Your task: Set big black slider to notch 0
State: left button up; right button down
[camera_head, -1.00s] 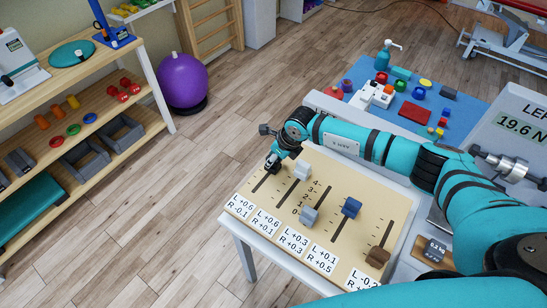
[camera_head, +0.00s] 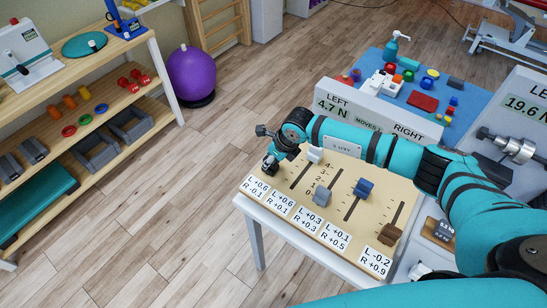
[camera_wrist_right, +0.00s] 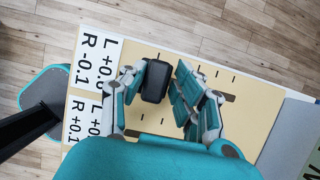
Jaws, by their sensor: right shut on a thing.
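The big black slider (camera_wrist_right: 156,80) is in the right wrist view, between the fingers of my right gripper (camera_wrist_right: 160,88). It sits at the label end of its slot, close to the label "L +0.6 R -0.1" (camera_wrist_right: 95,58). In the head view my right gripper (camera_head: 270,164) reaches down at the far left slot of the tan slider board (camera_head: 338,240) and mostly hides the slider. My right gripper is shut on the black slider. Numbers beside another slot rise from 0 near the labels.
A white slider (camera_head: 315,154), a grey slider (camera_head: 323,196), a blue slider (camera_head: 364,187) and a brown slider (camera_head: 390,233) stand on the same board. A display (camera_head: 370,115) reads LEFT 4.7 N. A blue mat (camera_head: 470,108) with small objects lies behind.

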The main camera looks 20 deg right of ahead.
jog(key=c, duration=1.2)
grip_release()
jog(key=shift+s+a+f, duration=0.15)
jog(key=shift+s+a, duration=0.25)
jog(key=shift+a, duration=0.2)
jog(key=shift+o, duration=0.2)
jog(key=shift+w+d, duration=0.1)
jog(key=shift+w, duration=0.05)
pick_arm(q)
jog(key=shift+w+d, duration=0.35)
jog(key=shift+w, duration=0.15)
pick_arm(e)
jog(key=v, duration=1.2)
jog(key=shift+d, duration=0.1)
